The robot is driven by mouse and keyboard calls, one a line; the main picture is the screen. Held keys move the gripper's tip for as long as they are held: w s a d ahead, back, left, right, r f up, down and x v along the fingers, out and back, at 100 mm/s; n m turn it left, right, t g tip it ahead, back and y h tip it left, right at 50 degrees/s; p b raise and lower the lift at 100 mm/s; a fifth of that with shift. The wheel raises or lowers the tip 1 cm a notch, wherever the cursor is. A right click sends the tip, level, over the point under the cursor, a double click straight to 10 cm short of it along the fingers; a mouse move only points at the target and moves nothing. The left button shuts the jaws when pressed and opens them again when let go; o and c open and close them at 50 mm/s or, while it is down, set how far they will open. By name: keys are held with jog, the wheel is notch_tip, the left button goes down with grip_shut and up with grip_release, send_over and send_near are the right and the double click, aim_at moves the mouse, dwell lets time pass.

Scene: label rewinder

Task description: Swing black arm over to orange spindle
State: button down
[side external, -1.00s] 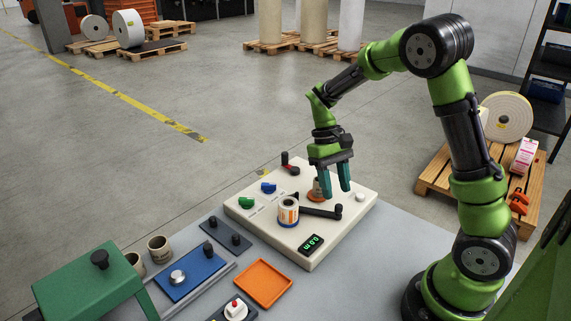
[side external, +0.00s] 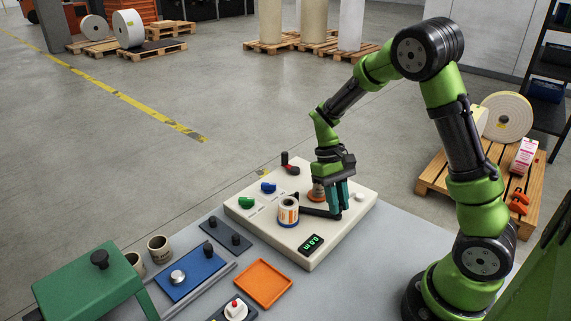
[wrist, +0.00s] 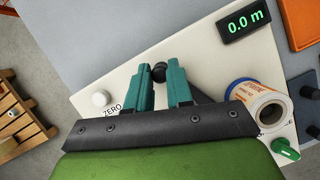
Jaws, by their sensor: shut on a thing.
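The black arm (side external: 316,211) lies low over the cream panel of the rewinder, running from beside the label roll toward the right. My gripper (side external: 338,208) is down at its right end, shut on the black knob (wrist: 159,72), which shows between the fingertips in the wrist view. The orange spindle (side external: 316,195) stands just behind the black arm, left of my fingers, and is partly hidden by them. The label roll (side external: 288,212), white with blue and orange, stands upright at the arm's left end; it also shows in the wrist view (wrist: 258,103).
The cream panel (side external: 265,222) also carries a green knob (side external: 246,203), a blue knob (side external: 268,187), a red-and-black lever (side external: 288,163), a white button (side external: 360,197) and a display (side external: 311,243) reading zero. An orange tray (side external: 263,284) lies in front.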

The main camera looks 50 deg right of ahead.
aim_at(323, 234)
jog(key=shift+s+a+m, duration=0.1)
jog(key=shift+m, duration=0.2)
jog(key=m, duration=0.1)
jog(key=a+m+y, duration=0.1)
jog(key=m, duration=0.1)
jog(key=a+m+t, duration=0.1)
jog(key=shift+s+y, duration=0.3)
jog(key=shift+y, duration=0.1)
jog(key=m, duration=0.1)
jog(key=a+m+t, duration=0.1)
jog(key=m, duration=0.1)
jog(key=shift+a+m+y, duration=0.25)
jog(key=shift+m+y, duration=0.05)
jog(key=shift+y, duration=0.1)
jog(key=shift+w+a+m+t, duration=0.2)
jog(key=shift+a+m+t, duration=0.25)
jog(key=shift+m, duration=0.65)
jog(key=shift+a, duration=0.1)
jog(key=c, duration=1)
grip_release()
jog(key=shift+c, duration=0.2)
jog(key=v, duration=1.7)
